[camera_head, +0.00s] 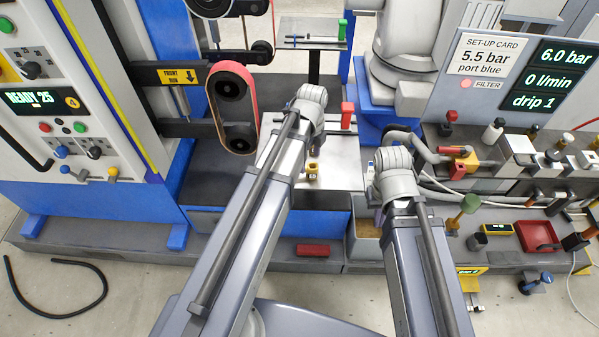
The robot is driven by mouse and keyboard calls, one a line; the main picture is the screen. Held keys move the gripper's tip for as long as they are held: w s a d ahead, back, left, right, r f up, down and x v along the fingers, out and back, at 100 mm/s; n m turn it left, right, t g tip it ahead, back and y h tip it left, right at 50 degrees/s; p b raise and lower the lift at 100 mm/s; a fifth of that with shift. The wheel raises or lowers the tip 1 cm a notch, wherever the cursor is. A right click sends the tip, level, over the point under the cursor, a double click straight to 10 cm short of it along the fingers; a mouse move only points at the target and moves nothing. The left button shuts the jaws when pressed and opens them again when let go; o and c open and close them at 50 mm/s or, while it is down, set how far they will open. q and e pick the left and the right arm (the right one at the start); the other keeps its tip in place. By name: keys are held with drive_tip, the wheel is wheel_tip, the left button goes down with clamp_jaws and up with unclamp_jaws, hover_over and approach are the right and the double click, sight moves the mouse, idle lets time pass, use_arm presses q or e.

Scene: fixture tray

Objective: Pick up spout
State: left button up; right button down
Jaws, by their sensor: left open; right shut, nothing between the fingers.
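I cannot tell which of the small parts in view is the spout. A small yellow part (313,171) stands on the pale metal plate in the middle, between my two arms. My two arms reach up from the bottom of the picture, and their grey joints end over the plate and beside the bench. I see no fingers of either gripper.
A belt machine (232,105) stands at the left. A black hose (55,312) lies on the floor.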

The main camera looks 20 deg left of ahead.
sight(312, 167)
use_arm(q)
drive_tip(key=f+b, duration=0.4)
drive_tip(key=f, duration=0.1)
drive_tip(key=shift+w+d, duration=0.1)
drive_tip(key=shift+d, duration=0.3)
drive_tip(key=shift+r, duration=0.1)
clamp_jaws()
idle(0.4)
